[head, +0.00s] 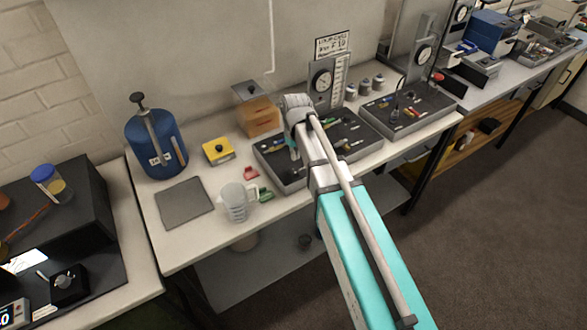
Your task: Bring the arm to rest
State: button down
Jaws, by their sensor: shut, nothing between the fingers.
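My arm reaches from the lower right up to the bench, its turquoise link in front and its grey wrist over the black tool tray (268,160). My gripper (293,150) hangs below the wrist, mostly hidden by the arm, with only a small part showing at the arm's left side. It is shut and empty. Whether its tips touch anything in the tray cannot be told.
A blue cylinder (168,158), yellow box (218,151), grey mat (184,203), clear jug (234,204) and orange-filled container (258,118) stand left of the arm. A gauge stand (322,84) rises behind it. A second tray (428,105) lies right. Open floor (480,240) is at right.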

dwell(0.3)
jog(key=s+d+m, duration=0.3)
jog(key=s+d, duration=0.3)
jog(key=d, duration=0.3)
jog(key=s+d+m, duration=0.3)
jog(key=s+d, duration=0.4)
jog(key=d, duration=0.3)
jog(key=shift+s+d+m, duration=0.15)
jog(key=shift+d+m, duration=0.05)
jog(key=shift+m, duration=0.2)
jog(key=shift+a, duration=0.15)
dwell(0.4)
